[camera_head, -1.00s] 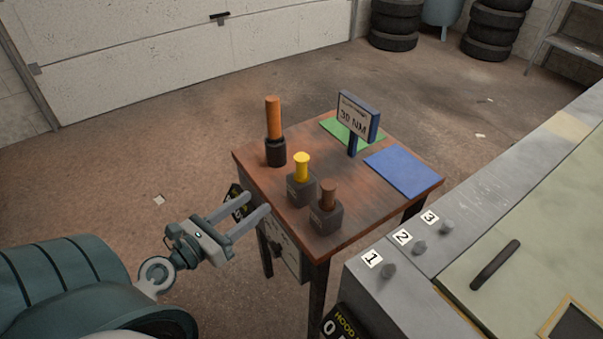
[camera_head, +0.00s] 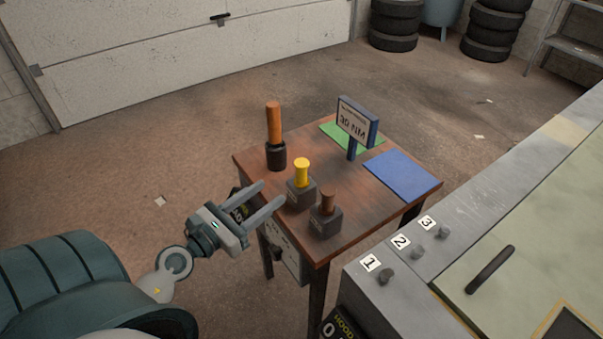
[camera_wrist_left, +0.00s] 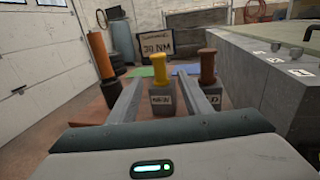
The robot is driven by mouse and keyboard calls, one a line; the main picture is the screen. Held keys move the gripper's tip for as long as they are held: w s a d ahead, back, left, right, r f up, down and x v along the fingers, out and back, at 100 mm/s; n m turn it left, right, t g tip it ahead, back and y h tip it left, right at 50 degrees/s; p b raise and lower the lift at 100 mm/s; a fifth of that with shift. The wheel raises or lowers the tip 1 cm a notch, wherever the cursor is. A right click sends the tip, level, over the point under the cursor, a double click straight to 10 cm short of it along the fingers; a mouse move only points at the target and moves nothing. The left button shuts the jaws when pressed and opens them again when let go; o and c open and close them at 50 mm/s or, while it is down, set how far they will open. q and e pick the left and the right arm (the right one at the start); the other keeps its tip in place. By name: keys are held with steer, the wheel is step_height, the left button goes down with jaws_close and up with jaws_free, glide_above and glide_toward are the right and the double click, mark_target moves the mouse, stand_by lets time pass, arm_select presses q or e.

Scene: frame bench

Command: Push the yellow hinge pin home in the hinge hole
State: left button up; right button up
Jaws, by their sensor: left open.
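The yellow hinge pin (camera_head: 302,171) stands upright in a dark grey block (camera_head: 301,196) on the small wooden table. In the left wrist view the yellow pin (camera_wrist_left: 161,82) shows between my fingers, farther off, and its block reads "NEW". My left gripper (camera_head: 271,193) is open and empty at the table's left edge, short of the yellow pin. A brown pin (camera_head: 328,201) stands in a similar block (camera_head: 326,222) nearer the table's front corner. I cannot make out a hinge hole for certain. My right gripper is not in view.
A "30 NM" sign (camera_head: 357,122), green mat (camera_head: 340,132) and blue mat (camera_head: 402,173) lie beyond. A grey bench (camera_head: 402,292) with numbered knobs and a handled panel fills the right.

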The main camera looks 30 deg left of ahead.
mark_target(297, 172)
arm_select(q)
steer(key=w+p, duration=0.1)
steer(key=w, duration=0.4)
steer(key=w+d+p, duration=0.1)
steer(key=w, duration=0.1)
steer(key=shift+w+d+r+p, duration=0.1)
steer(key=shift+w+p, duration=0.1)
steer(key=shift+p, duration=0.1)
steer(key=shift+w, duration=0.25)
steer(key=shift+w, duration=0.1)
steer(key=shift+w+d, duration=0.1)
steer(key=shift+w, duration=0.15)
steer(key=w, duration=0.1)
steer(key=w+p, duration=0.1)
steer(key=w, duration=0.1)
steer(key=shift+w+d+f+p, duration=0.15)
steer(key=shift+w+f+p, duration=0.15)
steer(key=shift+w, duration=0.1)
steer(key=shift+w+d, duration=0.1)
steer(key=shift+w, duration=0.3)
